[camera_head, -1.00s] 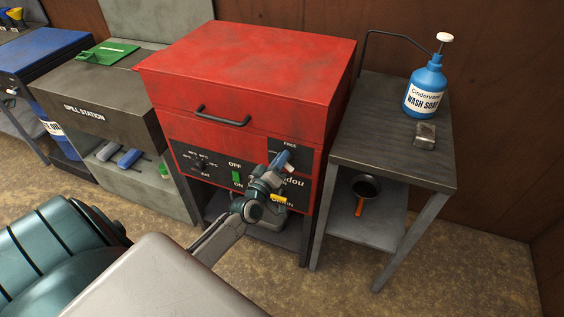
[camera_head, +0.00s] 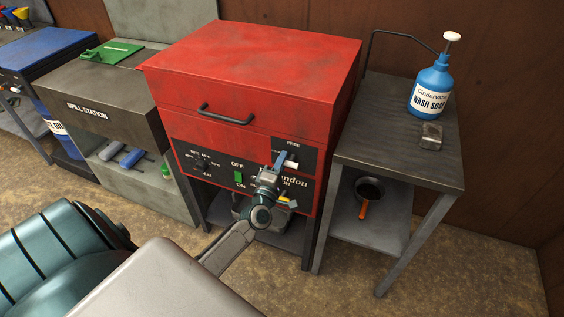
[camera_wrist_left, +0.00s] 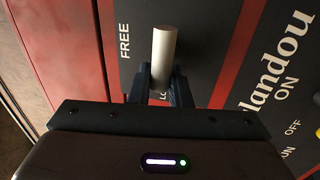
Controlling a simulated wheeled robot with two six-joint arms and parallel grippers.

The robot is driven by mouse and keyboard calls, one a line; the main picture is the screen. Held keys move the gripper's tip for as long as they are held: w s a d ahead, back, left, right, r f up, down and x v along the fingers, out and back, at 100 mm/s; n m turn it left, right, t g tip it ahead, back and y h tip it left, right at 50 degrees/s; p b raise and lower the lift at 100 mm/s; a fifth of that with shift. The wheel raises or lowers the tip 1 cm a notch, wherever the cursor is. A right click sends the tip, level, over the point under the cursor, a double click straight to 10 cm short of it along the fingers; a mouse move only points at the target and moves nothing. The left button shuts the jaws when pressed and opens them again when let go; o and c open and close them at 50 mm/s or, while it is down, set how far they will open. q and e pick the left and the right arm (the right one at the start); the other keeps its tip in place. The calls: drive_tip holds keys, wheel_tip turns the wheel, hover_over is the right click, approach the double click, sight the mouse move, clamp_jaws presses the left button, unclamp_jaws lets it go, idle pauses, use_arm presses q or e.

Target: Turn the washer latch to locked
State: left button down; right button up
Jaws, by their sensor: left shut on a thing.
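The red washer (camera_head: 255,75) stands in the middle of the head view. The latch (camera_head: 292,164) is a pale grey bar on its dark front panel, below the word FREE. In the left wrist view the latch bar (camera_wrist_left: 163,58) sits between the fingertips, beside the word FREE; the other label is mostly hidden by the fingers. My left gripper (camera_head: 279,161) is at the panel, shut on the latch (camera_wrist_left: 161,80). My right gripper is not in view.
A green switch (camera_head: 239,178) and a dial (camera_head: 199,165) sit left of the latch. A drawer-like handle (camera_head: 227,115) juts out above. A side table (camera_head: 385,150) at right holds a blue soap bottle (camera_head: 430,90) and a metal block (camera_head: 431,136).

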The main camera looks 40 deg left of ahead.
use_arm(q)
drive_tip(key=shift+f, duration=0.1)
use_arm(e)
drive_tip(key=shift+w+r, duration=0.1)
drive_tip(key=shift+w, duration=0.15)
use_arm(q)
drive_tip(key=c, duration=1.7)
unclamp_jaws()
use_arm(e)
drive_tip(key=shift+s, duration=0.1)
use_arm(q)
drive_tip(key=shift+s+d+f, duration=0.1)
drive_tip(key=shift+s, duration=0.3)
drive_tip(key=b+v, duration=0.2)
drive_tip(key=v, duration=0.8)
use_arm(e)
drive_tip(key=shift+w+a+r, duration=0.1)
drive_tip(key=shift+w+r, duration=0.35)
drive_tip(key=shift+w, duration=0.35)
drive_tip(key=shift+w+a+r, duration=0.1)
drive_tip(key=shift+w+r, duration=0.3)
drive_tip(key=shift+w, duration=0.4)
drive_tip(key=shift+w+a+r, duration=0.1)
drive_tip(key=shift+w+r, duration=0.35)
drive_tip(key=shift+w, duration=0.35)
use_arm(q)
drive_tip(key=shift+d, duration=0.1)
